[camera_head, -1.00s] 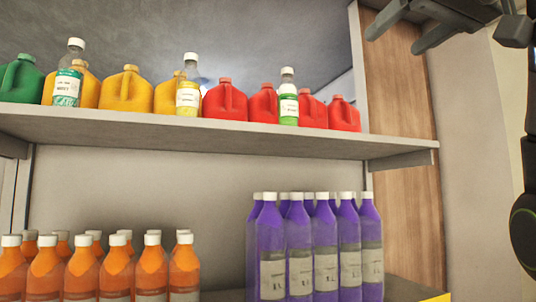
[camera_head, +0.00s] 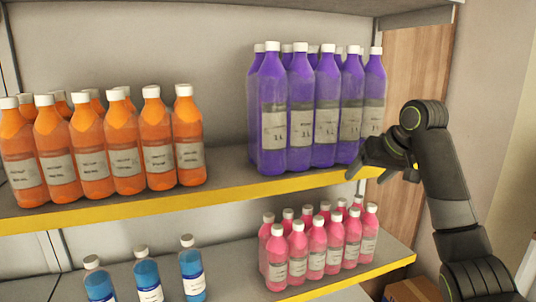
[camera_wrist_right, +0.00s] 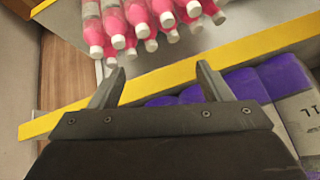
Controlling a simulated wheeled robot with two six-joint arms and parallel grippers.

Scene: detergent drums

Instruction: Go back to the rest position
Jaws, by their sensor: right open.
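My right gripper (camera_head: 366,172) is at the right end of the middle shelf, in front of its yellow edge and close to the purple bottles (camera_head: 325,110). In the right wrist view, the right gripper (camera_wrist_right: 160,82) has its two fingers spread apart with nothing between them. The purple bottles (camera_wrist_right: 240,85) show just past its fingers there, and the pink bottles (camera_wrist_right: 140,20) show beyond the yellow shelf edge. My left gripper is in neither view.
Orange bottles (camera_head: 90,150) stand on the left of the middle shelf (camera_head: 230,190). Pink bottles (camera_head: 318,245) and blue bottles (camera_head: 148,282) stand on the lower shelf (camera_head: 385,262). A cardboard box (camera_head: 410,290) is at the bottom right. The wall at right is clear.

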